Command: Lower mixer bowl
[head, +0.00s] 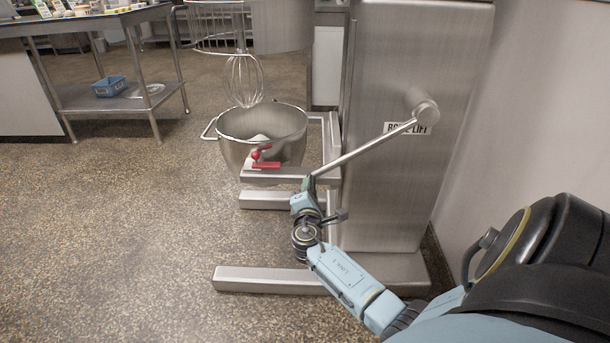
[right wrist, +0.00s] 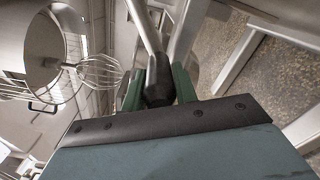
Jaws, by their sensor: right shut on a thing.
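The steel mixer bowl (head: 262,135) sits in its cradle arms (head: 290,173) on the left of the mixer column, below the wire whisk (head: 243,80). My right gripper (head: 309,184) is shut on the lever's lower end. In the right wrist view, the dark end of the lever (right wrist: 158,85) lies between the green fingers (right wrist: 157,90). My left gripper is not in view.
The mixer column (head: 400,190) stands on floor legs (head: 270,280) beside a pale wall (head: 540,100) on the right. A red clamp (head: 264,163) shows at the bowl's front. A steel table (head: 100,15) with a blue crate (head: 109,86) on its lower shelf stands back left. The floor at left is clear.

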